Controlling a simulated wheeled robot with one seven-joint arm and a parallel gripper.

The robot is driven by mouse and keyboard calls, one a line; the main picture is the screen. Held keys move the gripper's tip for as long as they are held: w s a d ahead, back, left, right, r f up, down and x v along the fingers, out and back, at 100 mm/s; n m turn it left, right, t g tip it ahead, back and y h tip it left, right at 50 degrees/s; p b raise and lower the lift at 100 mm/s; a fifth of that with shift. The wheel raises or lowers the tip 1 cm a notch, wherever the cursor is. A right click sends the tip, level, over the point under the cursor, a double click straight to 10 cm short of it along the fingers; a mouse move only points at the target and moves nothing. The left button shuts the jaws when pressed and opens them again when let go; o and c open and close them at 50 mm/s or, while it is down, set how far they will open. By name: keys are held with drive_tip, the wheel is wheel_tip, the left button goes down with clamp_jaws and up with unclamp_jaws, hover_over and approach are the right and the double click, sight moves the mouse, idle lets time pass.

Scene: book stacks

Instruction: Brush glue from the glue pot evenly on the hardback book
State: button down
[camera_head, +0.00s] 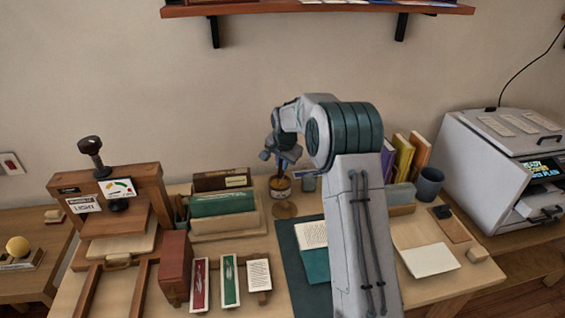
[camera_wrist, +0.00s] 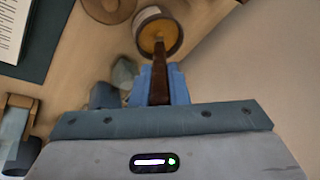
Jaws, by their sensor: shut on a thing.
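My gripper (camera_head: 283,158) is at the back of the table, just above the glue pot (camera_head: 280,188). In the wrist view its blue fingers (camera_wrist: 176,84) are shut on the brown handle of a brush (camera_wrist: 160,72). The brush reaches to the open mouth of the glue pot (camera_wrist: 158,32), which shows amber glue; its bristles are hidden. The hardback book (camera_head: 316,266), teal with a pale printed page (camera_head: 312,235), lies on a dark green mat (camera_head: 290,250) in front of the pot. My arm hides the right of this area.
A wooden press (camera_head: 118,212) stands at the left. A rack of green folders (camera_head: 222,204) is left of the pot. Upright books (camera_head: 403,157), a dark cup (camera_head: 429,184) and a grey machine (camera_head: 500,180) are at the right. A shelf (camera_head: 315,10) hangs above.

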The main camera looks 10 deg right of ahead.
drive_tip(key=shift+r+p, duration=2)
drive_tip(key=shift+r, duration=1.45)
